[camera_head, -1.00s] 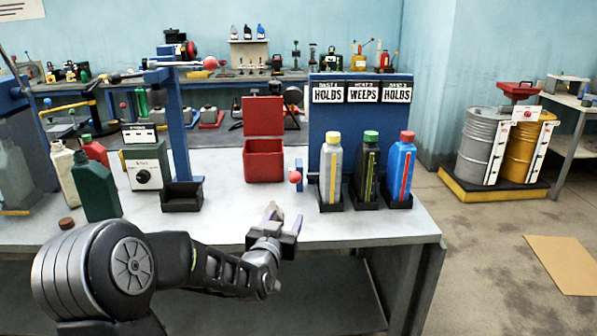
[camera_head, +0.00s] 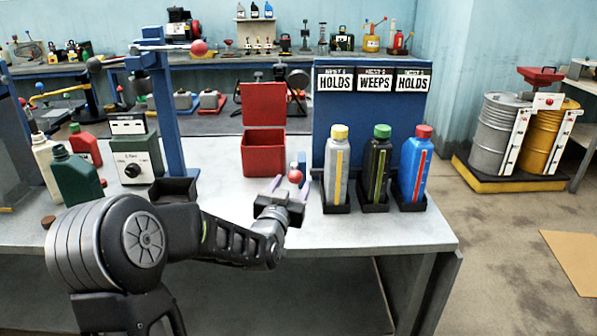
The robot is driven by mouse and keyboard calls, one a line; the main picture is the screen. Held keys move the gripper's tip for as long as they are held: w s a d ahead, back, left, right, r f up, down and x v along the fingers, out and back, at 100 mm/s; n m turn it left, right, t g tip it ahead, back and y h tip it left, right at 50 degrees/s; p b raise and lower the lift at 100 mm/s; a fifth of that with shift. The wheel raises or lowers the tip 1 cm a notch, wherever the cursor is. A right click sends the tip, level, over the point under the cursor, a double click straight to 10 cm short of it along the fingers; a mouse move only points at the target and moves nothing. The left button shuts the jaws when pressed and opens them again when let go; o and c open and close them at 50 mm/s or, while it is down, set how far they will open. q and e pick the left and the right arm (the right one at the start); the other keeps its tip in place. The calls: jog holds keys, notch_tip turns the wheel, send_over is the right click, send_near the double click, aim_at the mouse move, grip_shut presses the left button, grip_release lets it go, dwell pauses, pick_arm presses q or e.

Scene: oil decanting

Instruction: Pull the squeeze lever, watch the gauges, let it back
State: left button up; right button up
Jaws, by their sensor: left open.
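A lever with a red ball knob (camera_head: 295,176) stands at the left side of the blue panel (camera_head: 325,125). Three bottles stand upright in black holders before the panel: grey (camera_head: 328,180) with a yellow cap, black (camera_head: 387,172) with a green cap, and blue (camera_head: 405,165) with a red cap. Each has a coloured vertical strip. Signs above read HOLDS (camera_head: 335,83), WEEPS (camera_head: 375,83) and HOLDS (camera_head: 411,83). My left gripper (camera_head: 289,187) is open, its fingers pointing toward the red knob; contact cannot be told. My right gripper is out of view.
An open red box (camera_head: 263,155) stands behind my gripper. A blue post (camera_head: 169,115) carries a bar with another red ball (camera_head: 199,48). A black tray (camera_head: 174,190), a green box with a dial (camera_head: 131,155) and a green jug (camera_head: 77,180) stand left.

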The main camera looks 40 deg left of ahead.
aim_at(298, 172)
pick_arm(q)
jog(key=p+x, duration=0.1)
jog(key=x, duration=0.6)
jog(key=shift+w, duration=0.15)
grip_shut()
dwell(0.4)
dwell(0.9)
